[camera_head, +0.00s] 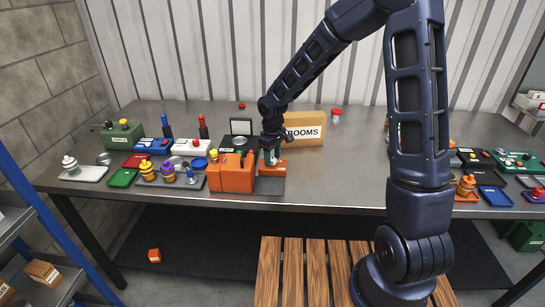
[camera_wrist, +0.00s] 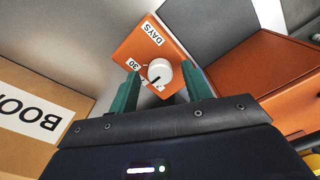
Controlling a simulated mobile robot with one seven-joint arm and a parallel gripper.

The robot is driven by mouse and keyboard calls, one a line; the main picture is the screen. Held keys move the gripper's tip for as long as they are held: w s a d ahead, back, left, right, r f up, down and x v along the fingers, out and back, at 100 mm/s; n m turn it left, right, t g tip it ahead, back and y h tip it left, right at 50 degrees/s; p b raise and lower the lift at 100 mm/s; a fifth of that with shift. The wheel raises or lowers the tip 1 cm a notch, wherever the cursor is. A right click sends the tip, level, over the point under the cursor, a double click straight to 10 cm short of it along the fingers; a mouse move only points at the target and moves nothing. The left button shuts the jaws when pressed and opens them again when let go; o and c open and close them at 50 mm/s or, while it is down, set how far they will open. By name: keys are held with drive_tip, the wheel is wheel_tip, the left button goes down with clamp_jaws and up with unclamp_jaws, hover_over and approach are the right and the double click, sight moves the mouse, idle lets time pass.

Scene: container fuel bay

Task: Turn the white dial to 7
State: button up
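The white dial (camera_wrist: 160,72) is a round knob with a dark pointer line, on an orange box (camera_wrist: 146,47) labelled "DAYS". My gripper (camera_wrist: 160,76) is open, with one teal finger on each side of the dial in the wrist view. I cannot tell whether the fingers touch it. In the head view my gripper (camera_head: 271,158) points down over the low orange box (camera_head: 275,171), and the dial is mostly hidden there.
A taller orange box (camera_head: 231,178) stands just left of my gripper. Trays and coloured items, such as a green box (camera_head: 121,135), fill the table's left side. Bare table (camera_head: 335,178) lies to the right.

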sight(273, 159)
wheel_tip(273, 159, up, 11)
idle(0.8)
drive_tip(key=shift+f, duration=0.1)
drive_tip(key=s+d+r+m+t, duration=0.1)
drive_tip(key=s+d+r+m, duration=0.1)
drive_tip(key=d+r, duration=0.3)
drive_tip(key=s+d+r+m+t, duration=0.1)
drive_tip(key=d+r+m, duration=0.1)
drive_tip(key=d, duration=0.6)
drive_tip(key=s+d+r+m, duration=0.2)
drive_tip(key=d+r, duration=0.2)
drive_tip(key=d, duration=0.2)
drive_tip(key=s+d+r+m+t, duration=0.2)
drive_tip(key=s+d+m, duration=0.4)
drive_tip(key=s+d, duration=0.8)
drive_tip(key=shift+d+r+t, duration=0.3)
drive_tip(key=shift+d+r, duration=0.15)
drive_tip(key=shift+d, duration=0.25)
